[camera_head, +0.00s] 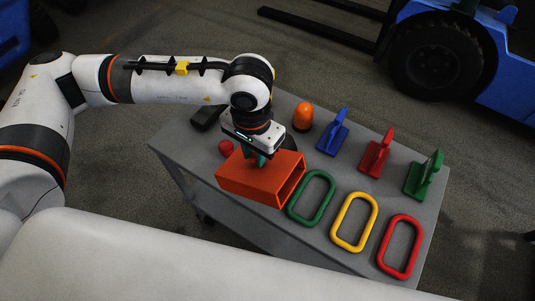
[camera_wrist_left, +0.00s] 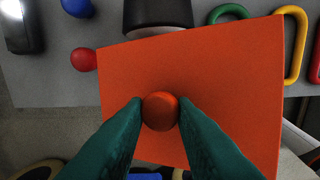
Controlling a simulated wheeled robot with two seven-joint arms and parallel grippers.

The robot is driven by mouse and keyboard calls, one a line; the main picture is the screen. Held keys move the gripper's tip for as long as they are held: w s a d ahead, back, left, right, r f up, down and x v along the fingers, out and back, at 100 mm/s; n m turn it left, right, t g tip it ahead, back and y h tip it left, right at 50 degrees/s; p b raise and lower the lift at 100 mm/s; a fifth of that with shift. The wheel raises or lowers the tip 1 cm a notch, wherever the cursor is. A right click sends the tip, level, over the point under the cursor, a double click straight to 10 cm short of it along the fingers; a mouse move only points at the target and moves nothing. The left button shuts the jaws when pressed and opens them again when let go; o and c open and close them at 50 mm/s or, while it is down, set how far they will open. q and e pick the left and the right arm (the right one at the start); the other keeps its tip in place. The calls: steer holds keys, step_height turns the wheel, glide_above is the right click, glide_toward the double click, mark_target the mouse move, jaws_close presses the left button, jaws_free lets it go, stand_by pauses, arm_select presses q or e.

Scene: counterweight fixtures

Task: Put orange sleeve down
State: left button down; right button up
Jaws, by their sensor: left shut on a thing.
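The orange sleeve (camera_head: 245,182) is a rectangular box-like tube with its open end facing right in the head view. In the left wrist view its flat orange top (camera_wrist_left: 225,85) fills the middle, with a round orange knob (camera_wrist_left: 160,111) on it. My left gripper (camera_head: 252,160) points down at the sleeve's top. Its two green fingers (camera_wrist_left: 160,114) are shut on the knob from both sides. The sleeve overlaps the table's near edge in both views; I cannot tell whether it touches the table. My right gripper is not in view.
The grey table (camera_head: 385,165) holds green (camera_head: 292,207), yellow (camera_head: 336,235) and red (camera_head: 382,260) loops right of the sleeve. Behind stand an orange dome (camera_head: 303,115) and blue (camera_head: 332,138), red (camera_head: 376,158) and green (camera_head: 422,180) fixtures. A red ball (camera_head: 225,147) is close left.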

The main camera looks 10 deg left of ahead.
mark_target(255, 167)
arm_select(q)
steer(key=shift+s+f, duration=0.2)
steer(key=shift+f, duration=0.65)
steer(key=f, duration=0.1)
steer(key=f+p, duration=0.1)
steer(key=f, duration=0.1)
steer(key=shift+w+f, duration=0.2)
steer(key=shift+f, duration=0.3)
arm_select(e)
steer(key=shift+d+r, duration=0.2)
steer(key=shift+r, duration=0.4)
arm_select(q)
steer(key=shift+f, duration=0.15)
steer(key=c, duration=1.2)
jaws_free()
steer(key=shift+c, duration=0.2)
steer(key=shift+o, duration=0.3)
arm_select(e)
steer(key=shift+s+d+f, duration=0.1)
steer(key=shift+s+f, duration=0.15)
